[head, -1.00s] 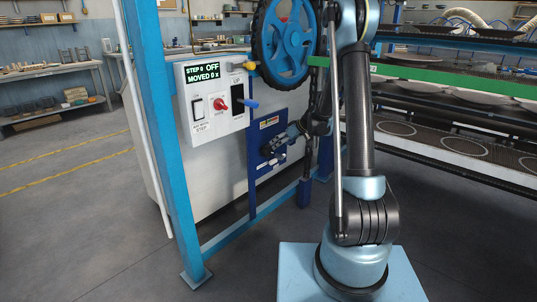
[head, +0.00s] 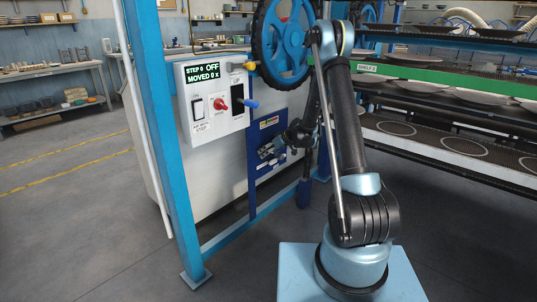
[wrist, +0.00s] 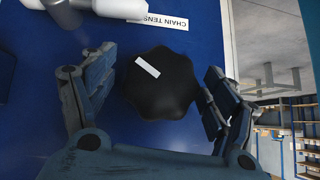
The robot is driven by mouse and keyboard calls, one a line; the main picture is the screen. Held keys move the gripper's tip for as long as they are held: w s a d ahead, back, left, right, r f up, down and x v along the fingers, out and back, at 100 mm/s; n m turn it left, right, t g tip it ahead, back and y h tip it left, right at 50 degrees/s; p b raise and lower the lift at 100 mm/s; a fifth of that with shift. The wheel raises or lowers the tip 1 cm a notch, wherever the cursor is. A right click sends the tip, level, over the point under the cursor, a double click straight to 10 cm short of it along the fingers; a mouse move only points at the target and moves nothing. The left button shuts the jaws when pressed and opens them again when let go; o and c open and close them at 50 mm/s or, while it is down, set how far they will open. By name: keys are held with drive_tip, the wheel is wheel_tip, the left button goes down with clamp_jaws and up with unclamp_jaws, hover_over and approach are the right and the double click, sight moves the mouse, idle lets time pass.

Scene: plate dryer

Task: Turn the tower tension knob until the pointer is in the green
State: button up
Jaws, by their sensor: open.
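The tension knob (wrist: 163,90) is black and lobed, with a white mark on its face. My gripper (wrist: 158,72) is open, with one finger on each side of the knob. Gaps show on both sides; I cannot tell its distance from the knob. In the head view my gripper (head: 269,150) is at the blue panel and hides the knob. A small coloured scale (head: 269,122) shows above it; its pointer is too small to read.
A white control box (head: 212,98) with a red knob, switches and a display reading "OFF" is left of the panel. A blue handwheel (head: 268,60) hangs above. A blue post (head: 160,130) stands at left, and dryer shelves (head: 440,142) at right.

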drive_tip(key=c, duration=1.1)
drive_tip(key=shift+o, duration=0.2)
drive_tip(key=shift+w+d+m+g+y, duration=0.1)
drive_tip(key=shift+w+m+g+y, duration=0.1)
drive_tip(key=shift+m+g+y, duration=0.9)
drive_tip(key=shift+g+y, duration=0.2)
drive_tip(key=shift+g, duration=0.1)
drive_tip(key=o, duration=1.1)
drive_tip(key=shift+c, duration=0.2)
drive_tip(key=shift+s, duration=0.1)
